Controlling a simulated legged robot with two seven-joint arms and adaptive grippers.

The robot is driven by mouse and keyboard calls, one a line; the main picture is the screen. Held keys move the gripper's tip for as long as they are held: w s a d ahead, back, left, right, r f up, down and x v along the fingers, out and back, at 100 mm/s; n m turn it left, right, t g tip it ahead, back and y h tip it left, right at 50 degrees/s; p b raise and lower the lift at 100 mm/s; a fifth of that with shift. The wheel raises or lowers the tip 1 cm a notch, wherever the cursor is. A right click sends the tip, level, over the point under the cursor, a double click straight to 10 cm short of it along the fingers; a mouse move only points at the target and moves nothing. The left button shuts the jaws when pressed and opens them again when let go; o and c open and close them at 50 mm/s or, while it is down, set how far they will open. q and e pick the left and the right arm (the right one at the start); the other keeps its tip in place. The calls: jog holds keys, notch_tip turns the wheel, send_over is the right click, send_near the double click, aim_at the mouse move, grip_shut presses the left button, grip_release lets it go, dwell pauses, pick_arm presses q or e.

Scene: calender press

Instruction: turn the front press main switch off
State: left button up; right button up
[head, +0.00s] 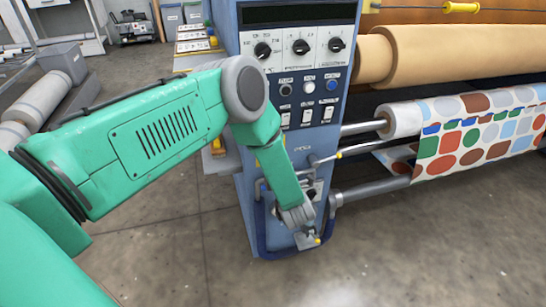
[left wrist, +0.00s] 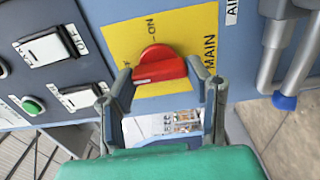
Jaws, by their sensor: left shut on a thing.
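The main switch is a red rotary knob (left wrist: 158,62) on a yellow plate (left wrist: 198,28) in the left wrist view. "ON" is printed above the knob and "MAIN" runs along its right side. My left gripper (left wrist: 170,84) is shut on the knob, one finger at each end of its grip bar. The bar lies nearly level in this view. In the head view my left gripper (head: 300,214) is low at the front of the blue press cabinet (head: 265,215), and the knob is hidden there. My right gripper is not in view.
Dials (head: 301,47), buttons (head: 309,87) and white rockers (head: 307,116) sit higher on the cabinet. A blue tube guard (head: 275,252) runs around its foot. A roll of dotted fabric (head: 470,130) is at the right. Floor is free in front.

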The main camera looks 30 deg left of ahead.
pick_arm(q)
jog(key=shift+s+f, duration=0.2)
jog(key=shift+f, duration=0.1)
jog(key=o, duration=1.2)
jog(key=shift+c, duration=0.2)
jog(key=shift+w+r, duration=0.1)
jog(key=v, duration=1.2)
